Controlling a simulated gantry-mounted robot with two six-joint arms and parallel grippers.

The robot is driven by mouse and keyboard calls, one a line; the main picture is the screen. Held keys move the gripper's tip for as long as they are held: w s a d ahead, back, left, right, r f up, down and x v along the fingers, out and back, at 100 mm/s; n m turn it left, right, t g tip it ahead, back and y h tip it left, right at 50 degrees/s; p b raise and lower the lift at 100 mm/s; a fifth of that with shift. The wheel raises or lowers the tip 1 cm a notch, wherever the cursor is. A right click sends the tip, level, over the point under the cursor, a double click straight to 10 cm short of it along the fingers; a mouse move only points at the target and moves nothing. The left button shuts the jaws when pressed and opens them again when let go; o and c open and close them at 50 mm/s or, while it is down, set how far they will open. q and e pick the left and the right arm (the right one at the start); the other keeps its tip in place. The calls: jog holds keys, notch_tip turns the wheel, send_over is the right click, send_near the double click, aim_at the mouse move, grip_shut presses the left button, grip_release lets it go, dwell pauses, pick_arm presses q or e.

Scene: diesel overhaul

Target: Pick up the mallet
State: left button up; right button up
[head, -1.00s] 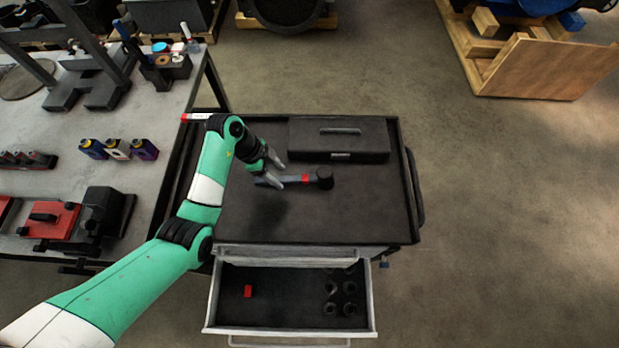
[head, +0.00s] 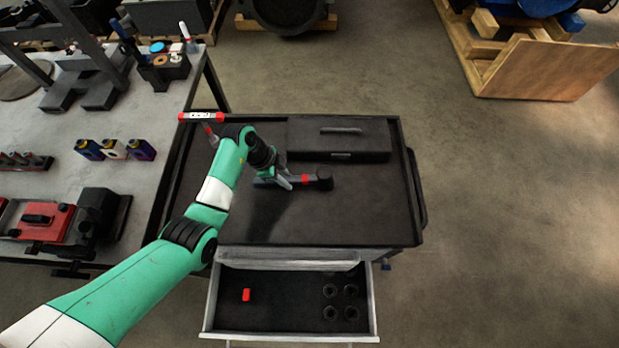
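My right gripper is not in view.
A workbench (head: 105,195) stands at the left. The cart's front right top is clear.

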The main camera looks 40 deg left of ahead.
pick_arm(q)
grip_shut()
jog(key=shift+r, duration=0.1)
dwell(1.1)
